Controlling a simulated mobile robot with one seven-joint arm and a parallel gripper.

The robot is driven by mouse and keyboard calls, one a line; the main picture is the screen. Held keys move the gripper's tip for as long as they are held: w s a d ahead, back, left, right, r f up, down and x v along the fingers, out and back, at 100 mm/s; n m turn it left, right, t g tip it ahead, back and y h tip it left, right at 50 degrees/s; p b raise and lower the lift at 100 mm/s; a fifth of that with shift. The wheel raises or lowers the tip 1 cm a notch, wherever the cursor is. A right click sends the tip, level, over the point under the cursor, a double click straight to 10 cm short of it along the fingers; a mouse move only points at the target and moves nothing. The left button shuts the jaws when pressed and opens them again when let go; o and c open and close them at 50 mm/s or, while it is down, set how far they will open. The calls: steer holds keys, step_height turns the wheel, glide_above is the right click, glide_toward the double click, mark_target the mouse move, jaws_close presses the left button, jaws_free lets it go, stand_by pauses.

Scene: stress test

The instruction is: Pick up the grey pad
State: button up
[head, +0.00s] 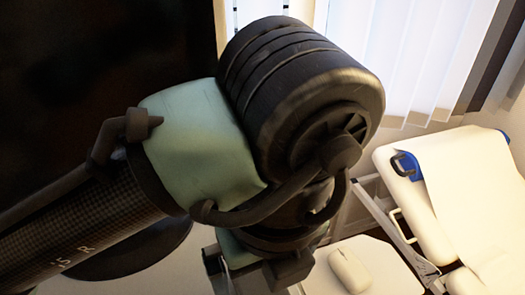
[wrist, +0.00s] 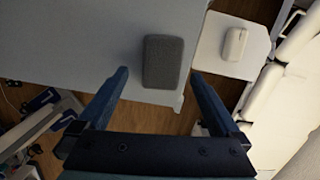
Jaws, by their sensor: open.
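The grey pad (wrist: 163,60) is a dark grey rounded rectangle in the wrist view. It lies on a pale grey table top (wrist: 80,35), close to the table's front edge. My gripper (wrist: 159,72) is open and empty, with one blue finger to the left of the pad and one to the right in the picture. The fingertips look apart from the pad; their height above the table is hard to judge. In the head view my own arm fills the middle, and I see neither the pad nor the fingers there.
A white mouse (wrist: 234,44) lies on a small white side surface (wrist: 217,60) right of the table; the mouse also shows in the head view (head: 349,270). A white padded couch (head: 450,190) stands at the right. Wooden floor and white equipment (wrist: 45,125) show below the table edge.

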mark_target(262, 289)
steer(key=shift+w+f, duration=0.15)
steer(key=shift+f, duration=1)
steer(key=shift+w+f, duration=0.15)
steer(key=shift+f, duration=1)
steer(key=shift+f, duration=0.25)
steer(key=c, duration=1.2)
steer(key=shift+c, duration=0.2)
steer(key=shift+r, duration=0.15)
step_height(262, 289, up, 10)
steer(key=shift+r, duration=0.15)
